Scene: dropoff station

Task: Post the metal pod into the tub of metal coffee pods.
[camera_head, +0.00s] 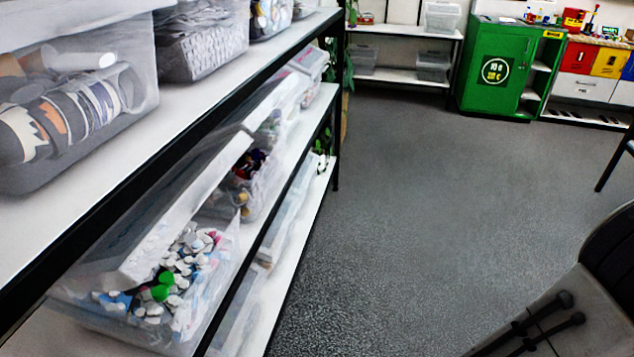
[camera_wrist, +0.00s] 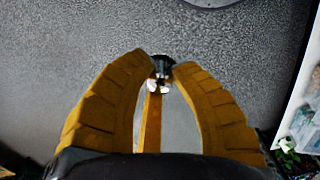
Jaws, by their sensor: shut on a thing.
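My gripper (camera_wrist: 160,76) shows in the wrist view, its two yellow fingers closed together at the tips. They are shut on a small dark and silvery thing, the metal pod (camera_wrist: 161,66), held above the grey floor. Most of the pod is hidden by the fingertips. In the head view, clear tubs stand on the shelves at the left. I cannot tell for sure which one holds metal coffee pods. One top-shelf tub (camera_head: 201,66) holds grey-silver pieces, and a tub behind it (camera_head: 262,36) holds small coloured pieces. The gripper is not seen in the head view.
The black-edged shelf unit (camera_head: 225,72) fills the left side of the head view. A lower tub (camera_head: 218,290) holds bottle caps under a tilted lid. Grey floor (camera_head: 430,190) is open to the right. A green cabinet (camera_head: 490,95) stands at the back.

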